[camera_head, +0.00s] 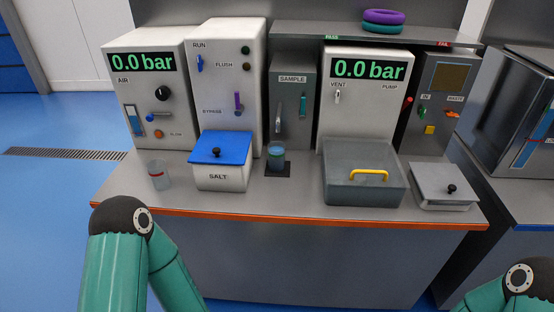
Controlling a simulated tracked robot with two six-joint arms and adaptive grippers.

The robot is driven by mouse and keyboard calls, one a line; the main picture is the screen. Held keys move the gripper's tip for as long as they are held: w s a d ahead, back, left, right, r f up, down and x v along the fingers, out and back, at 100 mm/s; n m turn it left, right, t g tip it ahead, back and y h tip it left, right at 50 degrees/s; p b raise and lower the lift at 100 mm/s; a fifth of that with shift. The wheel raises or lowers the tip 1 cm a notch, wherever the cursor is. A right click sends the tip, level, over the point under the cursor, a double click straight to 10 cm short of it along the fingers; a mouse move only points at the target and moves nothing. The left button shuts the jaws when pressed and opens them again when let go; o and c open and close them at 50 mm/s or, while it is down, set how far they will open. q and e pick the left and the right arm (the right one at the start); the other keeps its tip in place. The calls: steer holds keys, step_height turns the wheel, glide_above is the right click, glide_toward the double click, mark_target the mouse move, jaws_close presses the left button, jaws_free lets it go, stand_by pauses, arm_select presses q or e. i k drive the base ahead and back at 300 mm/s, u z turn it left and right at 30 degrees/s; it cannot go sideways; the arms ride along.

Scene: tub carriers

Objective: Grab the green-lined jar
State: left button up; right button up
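A small clear jar (276,157) with a teal-green tint stands upright on a dark square pad, under the SAMPLE unit. The exact colour of its line is hard to tell at this size. A second clear jar (159,179) with a red line stands at the left end of the bench, left of the SALT box. Both jars stand apart from my arms. Only teal links and dark joints of my two arms show at the lower left and lower right. Neither gripper is in view.
The grey bench (290,203) has an orange front edge. A blue-lidded SALT box (222,178) stands between the jars. Instrument panels (365,112) line the back.

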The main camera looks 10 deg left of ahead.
mark_target(277, 157)
steer(key=u, duration=1.4)
steer(key=i, duration=0.1)
steer(key=z, duration=2.8)
steer(key=k, duration=0.6)
steer(key=u, duration=5.3)
steer(key=k, duration=0.1)
steer(key=z, duration=3.15)
steer(key=i, duration=0.9)
